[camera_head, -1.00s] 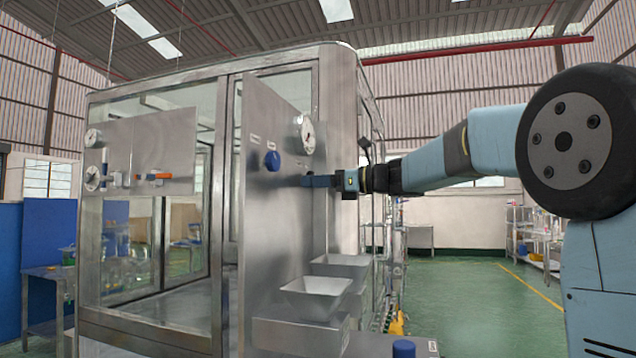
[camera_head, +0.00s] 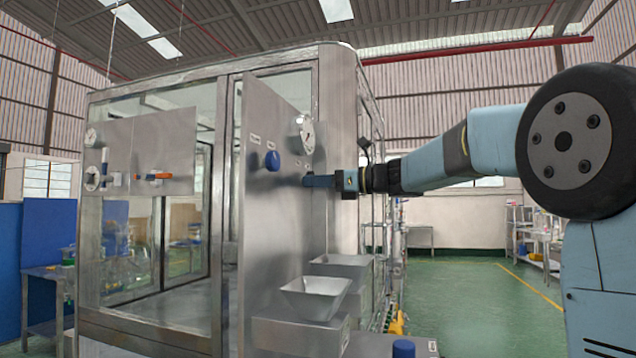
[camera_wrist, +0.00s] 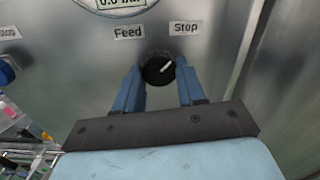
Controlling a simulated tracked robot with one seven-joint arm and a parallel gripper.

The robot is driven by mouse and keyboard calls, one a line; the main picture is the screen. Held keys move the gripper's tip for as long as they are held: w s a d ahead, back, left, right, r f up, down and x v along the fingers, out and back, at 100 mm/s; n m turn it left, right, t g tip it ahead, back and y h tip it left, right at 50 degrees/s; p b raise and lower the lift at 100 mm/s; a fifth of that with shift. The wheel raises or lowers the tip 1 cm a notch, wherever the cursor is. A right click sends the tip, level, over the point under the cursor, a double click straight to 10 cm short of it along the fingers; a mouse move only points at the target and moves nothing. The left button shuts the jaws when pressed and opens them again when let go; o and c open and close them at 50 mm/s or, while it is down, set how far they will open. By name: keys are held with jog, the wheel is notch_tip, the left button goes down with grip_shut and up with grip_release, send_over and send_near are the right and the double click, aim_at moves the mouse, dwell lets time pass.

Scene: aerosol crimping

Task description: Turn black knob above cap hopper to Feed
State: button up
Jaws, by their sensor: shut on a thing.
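The black knob (camera_wrist: 157,70) sits on a steel panel (camera_head: 285,218) below two labels, "Feed" (camera_wrist: 128,32) on the left and "Stop" (camera_wrist: 186,28) on the right. Its white pointer line slants up and to the right, toward the Stop side. My gripper (camera_wrist: 158,80) has its blue fingers on either side of the knob, shut on it. In the head view my gripper (camera_head: 308,181) reaches the panel from the right and the knob is hidden there. The cap hopper appears to be the steel funnel-shaped bin (camera_head: 316,297) below.
A round gauge (camera_head: 306,136) is above the knob. A blue knob (camera_head: 272,161) is on the same panel to the left and also shows in the wrist view (camera_wrist: 6,72). A second steel bin (camera_head: 342,266) stands behind the hopper. Open green floor (camera_head: 470,300) lies to the right.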

jog(key=shift+w+n, duration=0.15)
jog(key=shift+n, duration=8.65)
jog(key=o, duration=1.1)
jog(key=shift+r, duration=0.15)
jog(key=shift+c, duration=0.2)
jog(key=shift+d, duration=0.2)
